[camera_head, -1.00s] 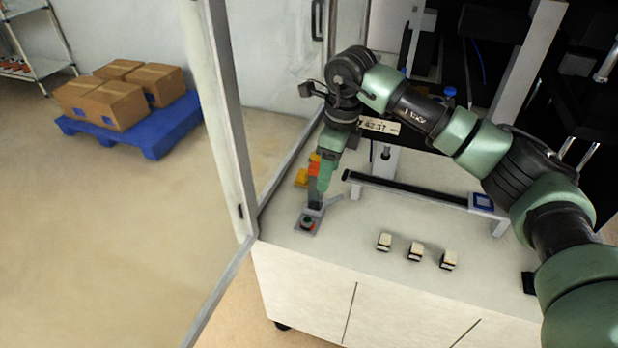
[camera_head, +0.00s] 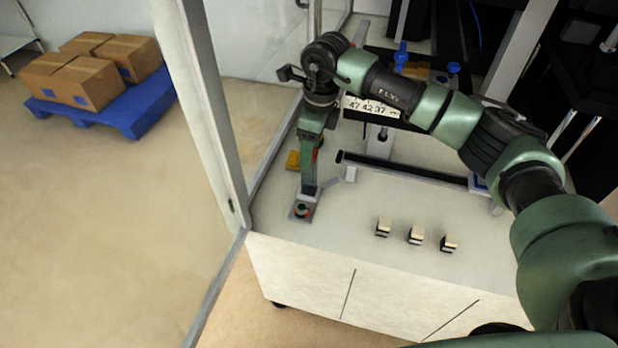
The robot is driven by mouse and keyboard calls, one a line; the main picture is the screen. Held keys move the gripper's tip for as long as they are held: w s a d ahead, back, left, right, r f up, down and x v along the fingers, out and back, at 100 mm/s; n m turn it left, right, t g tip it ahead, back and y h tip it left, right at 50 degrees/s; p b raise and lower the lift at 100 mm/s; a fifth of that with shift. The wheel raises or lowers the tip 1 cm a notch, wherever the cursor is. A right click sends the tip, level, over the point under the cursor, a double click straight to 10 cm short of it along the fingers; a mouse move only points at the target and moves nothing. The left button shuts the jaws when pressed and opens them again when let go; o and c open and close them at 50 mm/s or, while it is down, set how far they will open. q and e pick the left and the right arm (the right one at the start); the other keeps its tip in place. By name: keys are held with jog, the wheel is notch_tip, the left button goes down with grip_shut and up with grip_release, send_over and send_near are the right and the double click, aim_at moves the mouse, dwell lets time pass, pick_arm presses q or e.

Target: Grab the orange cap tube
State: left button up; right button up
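My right arm reaches in from the right, and its gripper (camera_head: 311,165) points down at the left end of the white worktop. The gripper's fingers are small and seen from behind, so I cannot tell whether they are open or shut. A narrow red-orange patch (camera_head: 315,156) shows at the gripper's edge, mostly hidden. I cannot tell whether it is the orange cap tube. My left gripper is not in view.
Several small cream-and-black blocks stand on the front of the worktop (camera_head: 345,222). A dark rail (camera_head: 400,169) lies behind them. A glass door frame (camera_head: 205,105) stands at left. A yellow piece (camera_head: 293,160) sits beside the gripper. Cardboard boxes lie on a blue pallet (camera_head: 130,105).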

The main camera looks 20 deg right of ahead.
aim_at(309, 173)
jog(key=shift+a+f, duration=0.1)
jog(key=shift+f, duration=1.4)
grip_shut()
jog(key=shift+w+r, duration=0.1)
